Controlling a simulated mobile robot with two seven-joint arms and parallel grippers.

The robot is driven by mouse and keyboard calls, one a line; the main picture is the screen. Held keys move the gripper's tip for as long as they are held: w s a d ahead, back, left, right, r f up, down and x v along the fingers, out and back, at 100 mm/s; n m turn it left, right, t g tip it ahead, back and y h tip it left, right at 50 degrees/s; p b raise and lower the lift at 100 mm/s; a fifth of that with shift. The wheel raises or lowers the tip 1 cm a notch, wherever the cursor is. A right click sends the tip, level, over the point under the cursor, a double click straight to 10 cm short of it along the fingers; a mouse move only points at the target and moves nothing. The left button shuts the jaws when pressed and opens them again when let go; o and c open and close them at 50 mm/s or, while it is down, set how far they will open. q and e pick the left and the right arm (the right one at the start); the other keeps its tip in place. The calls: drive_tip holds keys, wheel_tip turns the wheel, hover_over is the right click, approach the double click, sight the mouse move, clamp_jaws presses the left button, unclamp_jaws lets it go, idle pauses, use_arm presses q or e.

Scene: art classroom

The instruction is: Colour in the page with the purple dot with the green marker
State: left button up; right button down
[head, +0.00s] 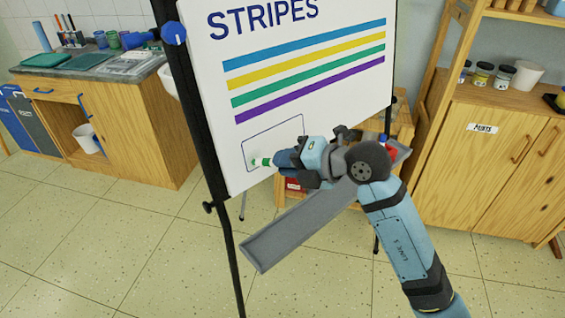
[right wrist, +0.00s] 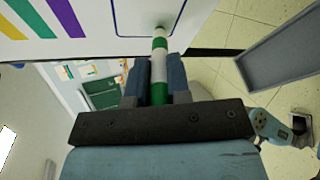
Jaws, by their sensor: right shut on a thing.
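A white board (head: 290,130) on a black easel carries the word STRIPES and blue, yellow, green and purple stripes. Below the stripes is a rounded box outline (head: 244,147) with a white inside. No purple dot shows. My right gripper (head: 280,160) is shut on a green-and-white banded marker (head: 264,162), in front of the box. In the right wrist view the marker (right wrist: 160,65) points from the fingers at the board inside the outline. Its tip is at or very near the surface; I cannot tell if it touches. My left gripper is not in view.
A long grey ledge (head: 290,230) runs along the easel below the board, under my right arm. A wooden counter (head: 125,125) is at the left, and a wooden cabinet (head: 490,170) with jars is at the right. The tiled floor in front is clear.

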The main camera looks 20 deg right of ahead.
drive_tip(key=shift+w+d, duration=0.1)
drive_tip(key=shift+d, duration=0.15)
drive_tip(key=shift+d, duration=0.1)
drive_tip(key=shift+w+d, duration=0.4)
drive_tip(key=shift+d, duration=0.3)
drive_tip(key=shift+w+d+p, duration=0.3)
drive_tip(key=shift+d+p, duration=0.15)
drive_tip(key=shift+d, duration=0.45)
drive_tip(key=shift+w+d, duration=0.3)
drive_tip(key=shift+d, duration=0.5)
drive_tip(key=shift+d, duration=0.1)
